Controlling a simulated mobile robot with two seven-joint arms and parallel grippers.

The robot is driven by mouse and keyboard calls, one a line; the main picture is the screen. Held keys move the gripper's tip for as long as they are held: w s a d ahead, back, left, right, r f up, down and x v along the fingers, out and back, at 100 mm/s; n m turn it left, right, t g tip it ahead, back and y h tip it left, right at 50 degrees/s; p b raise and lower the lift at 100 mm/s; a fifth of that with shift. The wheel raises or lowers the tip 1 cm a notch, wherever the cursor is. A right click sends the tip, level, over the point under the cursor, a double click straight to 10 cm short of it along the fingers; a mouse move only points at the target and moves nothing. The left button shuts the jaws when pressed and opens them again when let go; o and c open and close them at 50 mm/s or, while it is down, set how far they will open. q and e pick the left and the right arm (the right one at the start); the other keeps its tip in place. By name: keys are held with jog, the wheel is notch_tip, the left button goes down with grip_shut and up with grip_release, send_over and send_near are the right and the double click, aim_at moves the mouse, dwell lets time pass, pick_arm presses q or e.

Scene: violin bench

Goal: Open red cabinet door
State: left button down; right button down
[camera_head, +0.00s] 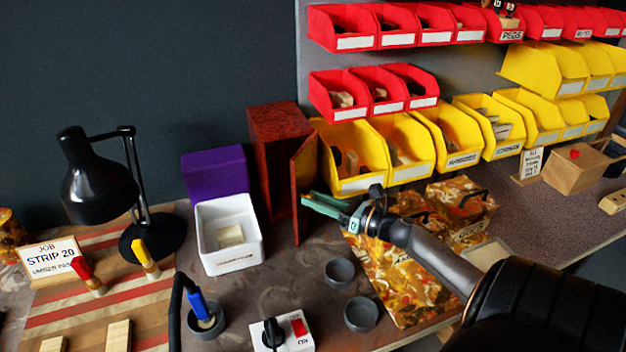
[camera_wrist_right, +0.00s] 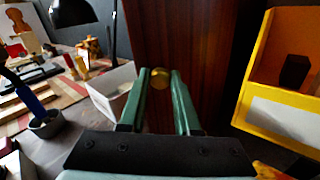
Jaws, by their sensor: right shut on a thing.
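The red cabinet (camera_head: 275,125) stands on the bench beside the yellow bins. Its door (camera_head: 304,180) stands ajar, swung out toward the front on the right side of the cabinet. In the right wrist view the door (camera_wrist_right: 178,45) is a dark red wood panel straight ahead. A round brass knob (camera_wrist_right: 160,80) on it sits between the green fingertips. My right gripper (camera_head: 308,200) reaches in from the right and is shut on the knob. The cabinet's inside is mostly hidden. My left gripper is not in view.
A white box (camera_head: 228,235) and a purple box (camera_head: 215,172) stand left of the cabinet. A black lamp (camera_head: 98,185) is further left. Yellow bins (camera_head: 350,150) sit close on the right. Grey cups (camera_head: 340,272) and a patterned case (camera_head: 405,280) lie in front.

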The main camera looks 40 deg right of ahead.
jog(key=c, duration=0.6)
grip_release()
jog(key=shift+s, duration=0.1)
jog(key=b+v, duration=0.1)
jog(key=v, duration=1.1)
jog(key=shift+s+d, duration=0.1)
jog(key=shift+s, duration=0.1)
jog(key=shift+c, duration=0.2)
